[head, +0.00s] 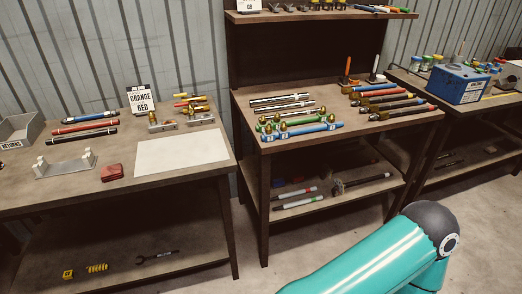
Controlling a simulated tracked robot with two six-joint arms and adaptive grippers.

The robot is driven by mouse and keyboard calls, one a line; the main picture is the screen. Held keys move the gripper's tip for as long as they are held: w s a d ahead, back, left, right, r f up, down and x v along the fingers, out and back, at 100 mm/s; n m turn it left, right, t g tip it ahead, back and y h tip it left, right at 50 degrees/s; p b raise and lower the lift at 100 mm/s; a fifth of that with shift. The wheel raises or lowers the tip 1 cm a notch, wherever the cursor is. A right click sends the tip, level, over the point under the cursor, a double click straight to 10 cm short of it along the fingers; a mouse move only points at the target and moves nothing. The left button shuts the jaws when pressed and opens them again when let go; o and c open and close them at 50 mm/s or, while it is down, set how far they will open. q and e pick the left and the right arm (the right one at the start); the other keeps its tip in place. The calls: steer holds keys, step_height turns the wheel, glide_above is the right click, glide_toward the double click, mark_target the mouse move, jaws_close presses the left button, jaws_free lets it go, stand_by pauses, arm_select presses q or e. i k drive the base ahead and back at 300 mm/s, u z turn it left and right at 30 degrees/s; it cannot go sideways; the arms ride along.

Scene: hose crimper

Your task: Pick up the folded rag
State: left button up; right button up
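A small dark red folded item (112,172), which looks like the folded rag, lies on the left table (70,199) near its front. It sits between a grey cradle-like holder (65,168) and a white sheet (182,152). Nothing touches it from above. A teal arm link of mine (370,262) crosses the lower right of the head view, far from the rag. Neither gripper shows in this view.
The middle bench (300,150) carries many hoses and fittings. A blue machine (459,84) stands at right. Bare tabletop lies in front of the rag.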

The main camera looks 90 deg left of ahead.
mark_target(112, 172)
steer(key=z, duration=0.65)
steer(key=i, duration=0.25)
steer(key=u, duration=3.3)
steer(key=i, duration=0.25)
steer(key=u, duration=1.9)
steer(key=k, duration=0.6)
steer(key=u, duration=0.35)
steer(key=i, duration=1.65)
steer(key=z, duration=0.4)
